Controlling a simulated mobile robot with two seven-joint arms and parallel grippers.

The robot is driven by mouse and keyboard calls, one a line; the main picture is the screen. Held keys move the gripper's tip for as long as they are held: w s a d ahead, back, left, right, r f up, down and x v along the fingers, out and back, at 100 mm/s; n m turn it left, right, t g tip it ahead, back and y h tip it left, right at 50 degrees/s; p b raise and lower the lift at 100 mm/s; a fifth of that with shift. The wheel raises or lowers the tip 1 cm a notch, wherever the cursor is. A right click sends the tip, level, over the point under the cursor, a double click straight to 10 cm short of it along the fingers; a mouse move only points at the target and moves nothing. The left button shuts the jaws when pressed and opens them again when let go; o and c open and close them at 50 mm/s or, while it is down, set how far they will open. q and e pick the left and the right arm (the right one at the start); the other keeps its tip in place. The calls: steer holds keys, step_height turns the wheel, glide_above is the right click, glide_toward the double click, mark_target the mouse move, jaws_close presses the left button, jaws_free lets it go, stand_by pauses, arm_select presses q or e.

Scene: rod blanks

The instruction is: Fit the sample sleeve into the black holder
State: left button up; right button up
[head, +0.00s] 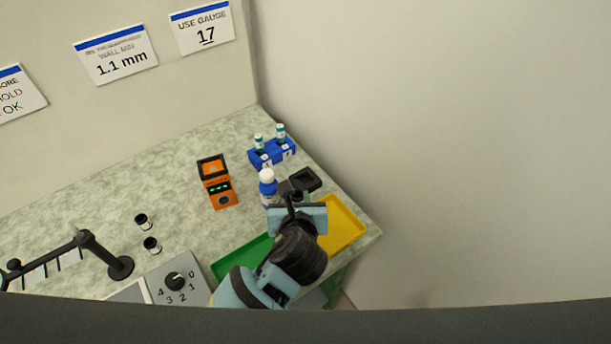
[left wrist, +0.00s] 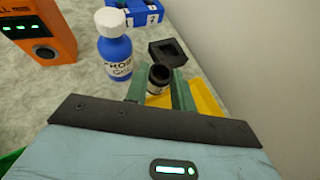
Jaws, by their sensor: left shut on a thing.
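The sample sleeve (left wrist: 157,79) is a short dark cylinder with an open top. My left gripper (left wrist: 159,88) is shut on it, with one greenish finger on each side, and the sleeve looks about upright. The black holder (left wrist: 168,52) is a square block with a recess, just beyond the sleeve in the left wrist view. In the head view the holder (head: 305,179) lies near the table's right edge, close to my left gripper (head: 289,196). The sleeve is apart from the recess; its height above the table is hard to tell. My right gripper is not in view.
A blue-and-white bottle (head: 267,188) stands close left of the gripper. Behind are a blue rack (head: 272,154) with vials and an orange gauge (head: 217,188). A yellow tray (head: 345,228) and green tray (head: 240,257) lie nearby. Two dark sleeves (head: 152,245) stand further left.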

arm_select(q)
steer(key=w, duration=0.3)
steer(key=w+d, duration=0.1)
steer(key=w, duration=0.1)
steer(key=w+f+b, duration=0.1)
steer(key=w, duration=0.2)
steer(key=shift+w+d, duration=0.2)
steer(key=shift+w, duration=0.45)
steer(key=shift+w+d, duration=0.1)
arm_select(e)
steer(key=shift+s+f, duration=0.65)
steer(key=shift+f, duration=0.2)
arm_select(q)
steer(key=shift+w, duration=0.1)
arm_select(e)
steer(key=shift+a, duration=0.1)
arm_select(q)
steer(key=shift+w, duration=0.3)
step_height(320, 180, down, 4)
steer(key=shift+r+b, duration=0.15)
steer(key=shift+b, duration=0.4)
steer(key=shift+r, duration=0.1)
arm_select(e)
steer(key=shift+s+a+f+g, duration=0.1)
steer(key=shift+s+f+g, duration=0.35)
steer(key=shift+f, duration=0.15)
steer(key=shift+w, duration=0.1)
